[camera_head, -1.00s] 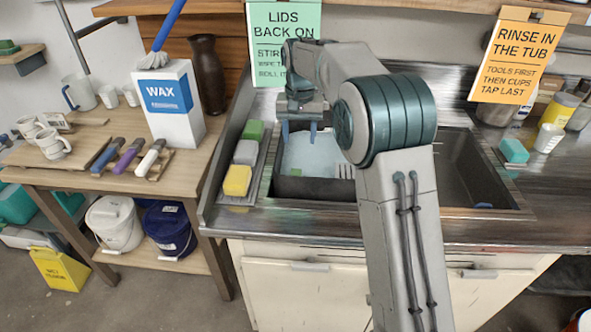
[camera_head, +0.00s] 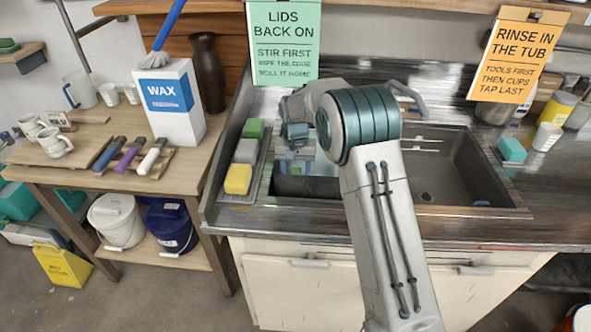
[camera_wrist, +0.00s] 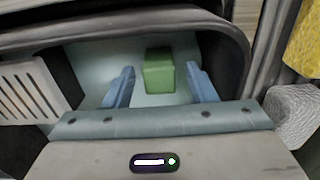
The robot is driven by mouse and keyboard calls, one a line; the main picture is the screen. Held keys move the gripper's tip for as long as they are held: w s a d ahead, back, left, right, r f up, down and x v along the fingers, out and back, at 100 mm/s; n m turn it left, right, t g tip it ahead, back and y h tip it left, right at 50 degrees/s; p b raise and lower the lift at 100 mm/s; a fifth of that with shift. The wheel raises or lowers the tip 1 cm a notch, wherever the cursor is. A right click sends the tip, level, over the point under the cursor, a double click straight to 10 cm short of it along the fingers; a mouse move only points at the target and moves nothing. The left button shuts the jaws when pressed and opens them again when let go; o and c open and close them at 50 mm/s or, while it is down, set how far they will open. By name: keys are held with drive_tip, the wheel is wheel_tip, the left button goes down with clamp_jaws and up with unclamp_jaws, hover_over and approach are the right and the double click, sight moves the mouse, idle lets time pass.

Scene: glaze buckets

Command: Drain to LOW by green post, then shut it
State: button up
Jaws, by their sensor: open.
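The left sink basin holds pale blue-green water, seen in the wrist view (camera_wrist: 150,55). A green block-like piece (camera_wrist: 159,72) stands in it, and it may be the green post. No LOW mark is readable. My gripper (camera_wrist: 161,86) is open, its blue fingers either side of the green piece, with gaps visible on both sides; I cannot tell how far below the fingertips it lies. In the head view my gripper (camera_head: 297,168) is low over the left basin and hides most of the water. No drain plug or valve shows in the left basin.
A white slotted piece (camera_wrist: 28,90) is at the basin's left in the wrist view. The right basin (camera_head: 455,165) looks empty, with a drain hole. A curved tap (camera_head: 408,97) stands behind my arm.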

drive_tip(key=shift+f, duration=0.2)
clamp_jaws()
drive_tip(key=shift+r+p, duration=0.55)
drive_tip(key=shift+r, duration=1.2)
drive_tip(key=shift+w, duration=0.1)
unclamp_jaws()
wheel_tip(320, 180, up, 14)
drive_tip(key=b, duration=0.1)
